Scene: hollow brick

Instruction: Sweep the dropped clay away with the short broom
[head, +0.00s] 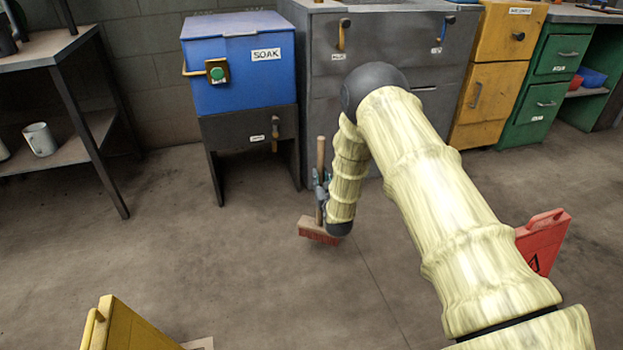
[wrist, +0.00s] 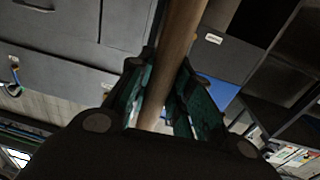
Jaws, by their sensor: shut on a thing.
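The short broom (head: 319,231) has a wooden handle and a reddish block head. In the head view it is upright, its head at or just above the floor in front of the grey cabinet. My gripper (head: 322,190) is shut on the broom handle, partly hidden by my arm. In the wrist view the handle (wrist: 172,70) runs up between the dark green fingers of my gripper (wrist: 165,85). No dropped clay can be made out on the visible floor; my arm hides part of it.
A blue SOAK box (head: 235,85) on a dark stand is behind and left of the broom. A grey cabinet (head: 320,90) stands behind. A red folding sign (head: 541,240) is at right, a yellow object (head: 135,328) at front left. Floor at left centre is clear.

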